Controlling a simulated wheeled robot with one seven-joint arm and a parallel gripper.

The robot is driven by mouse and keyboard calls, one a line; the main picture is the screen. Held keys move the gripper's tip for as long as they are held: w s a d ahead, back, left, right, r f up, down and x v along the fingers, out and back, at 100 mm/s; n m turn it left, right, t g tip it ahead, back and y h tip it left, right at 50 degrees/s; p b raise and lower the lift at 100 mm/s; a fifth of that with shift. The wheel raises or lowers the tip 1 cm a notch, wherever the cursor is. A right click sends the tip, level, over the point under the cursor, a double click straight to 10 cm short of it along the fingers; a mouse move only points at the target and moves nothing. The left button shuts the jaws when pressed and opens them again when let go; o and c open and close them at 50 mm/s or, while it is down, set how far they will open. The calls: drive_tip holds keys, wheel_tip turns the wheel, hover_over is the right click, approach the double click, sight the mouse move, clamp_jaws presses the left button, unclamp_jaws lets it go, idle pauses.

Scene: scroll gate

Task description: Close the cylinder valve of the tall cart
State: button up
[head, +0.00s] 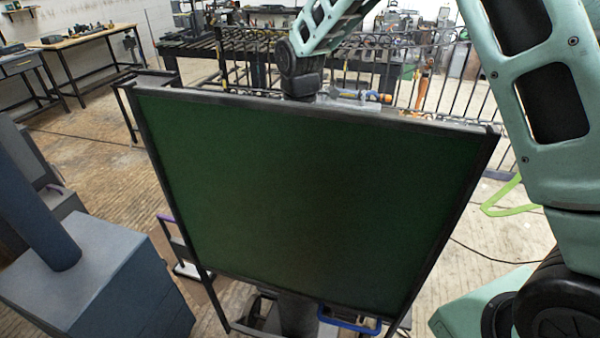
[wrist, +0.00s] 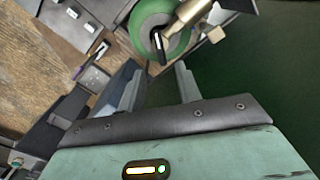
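In the wrist view, a green cylinder (wrist: 150,22) shows from above at the top, with a brass valve (wrist: 188,18) and a small dark lever-like part (wrist: 158,42) on it. My gripper (wrist: 158,72) is just below it in the picture. Its two fingers stand apart with nothing visible between them, and they appear clear of the valve. In the head view, my arm reaches behind a large green screen, which hides my gripper and most of what stands there. I cannot tell the tall cart as a whole.
The dark-framed green screen (head: 310,190) fills the middle of the head view, close in front. A blue-grey block with a post (head: 100,275) stands at left. A black railing (head: 455,75) and workbenches (head: 85,38) are behind. Open floor (head: 110,155) lies at left.

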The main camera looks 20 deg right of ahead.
wheel_tip(320, 180, down, 9)
drive_tip(key=shift+f+p, duration=0.1)
drive_tip(key=shift+p, duration=1.15)
clamp_jaws()
